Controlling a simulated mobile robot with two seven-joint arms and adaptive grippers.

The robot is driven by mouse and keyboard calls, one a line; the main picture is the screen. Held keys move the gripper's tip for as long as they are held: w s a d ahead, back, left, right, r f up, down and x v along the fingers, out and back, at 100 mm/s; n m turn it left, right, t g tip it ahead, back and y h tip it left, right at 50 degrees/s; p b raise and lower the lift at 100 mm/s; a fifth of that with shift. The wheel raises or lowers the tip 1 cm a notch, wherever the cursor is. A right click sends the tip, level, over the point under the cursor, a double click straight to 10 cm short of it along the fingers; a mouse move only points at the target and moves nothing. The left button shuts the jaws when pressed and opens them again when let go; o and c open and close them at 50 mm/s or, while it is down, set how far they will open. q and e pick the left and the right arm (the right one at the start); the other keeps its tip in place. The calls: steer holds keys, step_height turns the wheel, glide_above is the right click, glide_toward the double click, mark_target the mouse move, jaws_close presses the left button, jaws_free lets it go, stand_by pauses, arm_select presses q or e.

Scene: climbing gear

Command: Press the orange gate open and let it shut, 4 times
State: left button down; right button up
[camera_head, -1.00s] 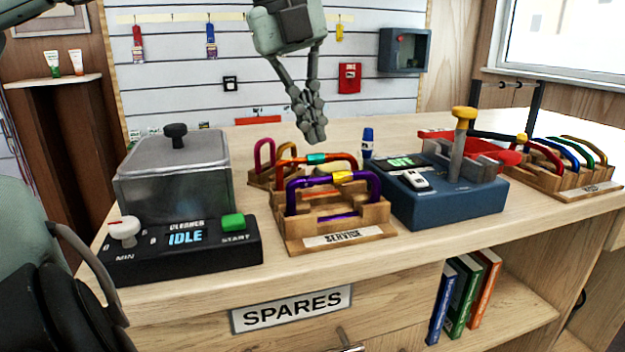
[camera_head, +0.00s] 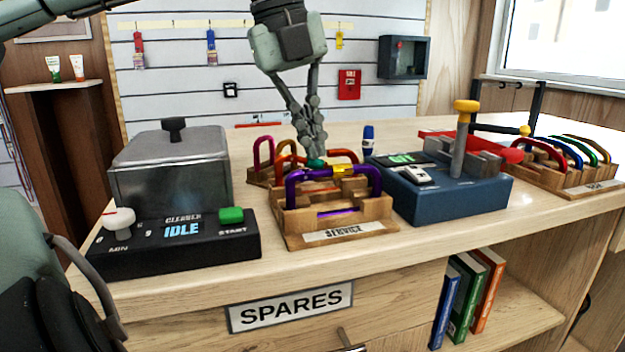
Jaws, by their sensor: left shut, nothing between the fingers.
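The orange carabiner (camera_head: 343,154) with a teal sleeve (camera_head: 315,163) stands in the wooden rack marked SERVICE (camera_head: 345,234), behind the purple carabiner (camera_head: 365,172) with a yellow sleeve. My left gripper (camera_head: 313,156) points down from above, its fingers together and empty. Its tips are right at the teal sleeve on the top bar; I cannot tell whether they touch or press it. The purple carabiner hides the lower part of the orange one, and I cannot make out its gate standing open. My right gripper is not in view.
The cleaner tank (camera_head: 170,170) and its IDLE panel (camera_head: 180,240) stand left of the rack. A blue tester (camera_head: 440,200) with an upright yellow-topped lever stands close on the right. A blue marker (camera_head: 368,140) stands behind. Another carabiner rack (camera_head: 570,180) is far right.

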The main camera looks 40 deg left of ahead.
arm_select(q)
steer(key=shift+w+d+p+v, duration=0.1)
steer(key=shift+w+p+v, duration=0.15)
steer(key=shift+p+v, duration=0.85)
steer(key=shift+w+d+p+v, duration=0.15)
steer(key=shift+w+p+v, duration=0.1)
steer(key=shift+p+v, duration=0.8)
steer(key=shift+w+d+p+v, duration=0.1)
steer(key=shift+w+p+v, duration=0.1)
steer(key=shift+p+v, duration=0.85)
steer(key=shift+r+b, duration=0.35)
steer(key=shift+r, duration=0.05)
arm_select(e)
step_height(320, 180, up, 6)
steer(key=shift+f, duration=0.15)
